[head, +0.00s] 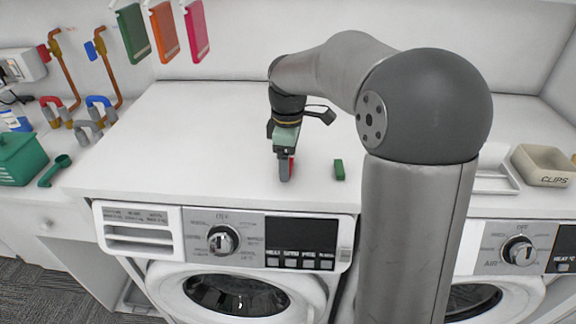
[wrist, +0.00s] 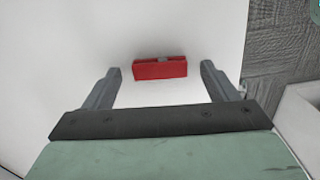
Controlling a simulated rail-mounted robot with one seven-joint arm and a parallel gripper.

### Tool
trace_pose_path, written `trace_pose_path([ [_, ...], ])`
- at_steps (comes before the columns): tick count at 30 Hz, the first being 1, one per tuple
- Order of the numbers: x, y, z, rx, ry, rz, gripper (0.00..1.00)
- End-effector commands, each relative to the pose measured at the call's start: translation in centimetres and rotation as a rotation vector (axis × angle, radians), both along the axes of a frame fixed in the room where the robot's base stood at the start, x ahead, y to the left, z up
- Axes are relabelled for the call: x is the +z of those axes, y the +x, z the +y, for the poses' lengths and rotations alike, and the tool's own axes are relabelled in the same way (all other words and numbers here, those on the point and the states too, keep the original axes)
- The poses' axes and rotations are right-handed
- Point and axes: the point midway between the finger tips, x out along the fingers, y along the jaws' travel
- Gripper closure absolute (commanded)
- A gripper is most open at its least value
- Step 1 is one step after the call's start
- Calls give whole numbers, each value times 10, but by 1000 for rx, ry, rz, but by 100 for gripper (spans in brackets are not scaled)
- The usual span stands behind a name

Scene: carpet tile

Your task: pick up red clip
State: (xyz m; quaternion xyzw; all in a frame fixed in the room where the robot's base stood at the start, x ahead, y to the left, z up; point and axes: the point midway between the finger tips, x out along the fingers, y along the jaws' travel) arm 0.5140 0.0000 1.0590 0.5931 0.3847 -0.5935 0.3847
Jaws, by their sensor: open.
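The red clip (wrist: 160,69) lies on the white top of the washing machine. In the wrist view it sits between the tips of my gripper (wrist: 160,78), slightly beyond them, with white surface showing on both sides of it. My gripper is open and holds nothing. In the head view my gripper (head: 285,172) points down near the front of the machine top. A small part of the red clip (head: 291,166) shows beside the fingers, and the rest is hidden behind them.
A green clip (head: 339,169) lies on the white top to the right of my gripper. A beige bin marked CLIPS (head: 542,166) stands at the far right. A green box (head: 18,158) and a green scoop-like item (head: 55,171) are at the left. The top behind my gripper is clear.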

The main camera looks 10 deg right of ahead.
Motion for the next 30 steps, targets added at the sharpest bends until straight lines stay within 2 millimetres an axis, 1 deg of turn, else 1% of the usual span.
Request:
trace_pose_path([
  [3,-6,0,0,0,0,1,20],
  [8,-6,0,0,0,0,0,20],
  [9,-6,0,0,0,0,0,23],
  [11,-6,0,0,0,0,0,39],
  [12,-6,0,0,0,0,0,51],
  [14,-6,0,0,0,0,0,67],
  [25,-5,0,0,0,0,-1,68],
  [30,4,1,0,-1,0,-3,68],
])
